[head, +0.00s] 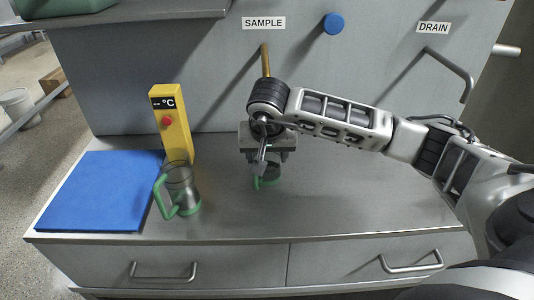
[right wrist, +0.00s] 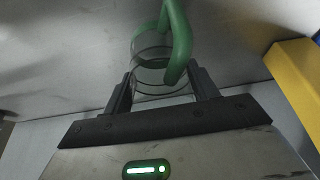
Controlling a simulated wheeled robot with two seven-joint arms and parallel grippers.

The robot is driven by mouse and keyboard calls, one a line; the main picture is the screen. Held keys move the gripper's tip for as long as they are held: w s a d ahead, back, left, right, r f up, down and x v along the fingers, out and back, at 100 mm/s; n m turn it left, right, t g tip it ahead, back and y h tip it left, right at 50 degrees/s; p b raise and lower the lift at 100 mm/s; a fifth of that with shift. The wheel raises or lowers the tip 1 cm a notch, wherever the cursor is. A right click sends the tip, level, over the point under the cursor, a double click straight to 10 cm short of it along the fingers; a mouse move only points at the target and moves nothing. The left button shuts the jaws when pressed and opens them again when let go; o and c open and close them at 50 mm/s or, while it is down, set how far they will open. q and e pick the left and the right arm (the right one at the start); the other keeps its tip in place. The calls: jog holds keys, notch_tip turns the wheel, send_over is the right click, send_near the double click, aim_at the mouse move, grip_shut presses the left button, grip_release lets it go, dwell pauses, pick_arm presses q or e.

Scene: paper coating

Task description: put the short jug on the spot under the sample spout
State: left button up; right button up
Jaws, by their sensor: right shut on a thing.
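The short jug (head: 268,182), clear with a green base and green handle, is under my right gripper (head: 267,162). In the right wrist view, that gripper (right wrist: 162,88) has its two fingers on either side of the clear jug body (right wrist: 150,72), shut on it, with the green handle (right wrist: 178,35) across the view. The jug is upright; I cannot tell whether its base touches the counter. The brass sample spout (head: 265,60) comes down behind my right wrist, below the SAMPLE label (head: 264,23). My arm hides the spout's lower end and any spot marking. My left gripper is not in view.
A taller clear jug (head: 181,184) with a green handle stands left on the steel counter (head: 330,215), before a yellow °C meter (head: 171,125). A blue mat (head: 100,190) lies further left. A drain pipe (head: 455,72) sticks out at right. The right counter is clear.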

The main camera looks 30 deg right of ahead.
jog(key=shift+f, duration=0.2)
jog(key=o, duration=1.1)
jog(key=shift+r, duration=0.1)
jog(key=shift+r, duration=0.15)
jog(key=shift+s+r, duration=0.1)
jog(key=shift+r, duration=0.15)
jog(key=v, duration=1.1)
jog(key=shift+s+a+r, duration=0.1)
jog(key=shift+r, duration=0.1)
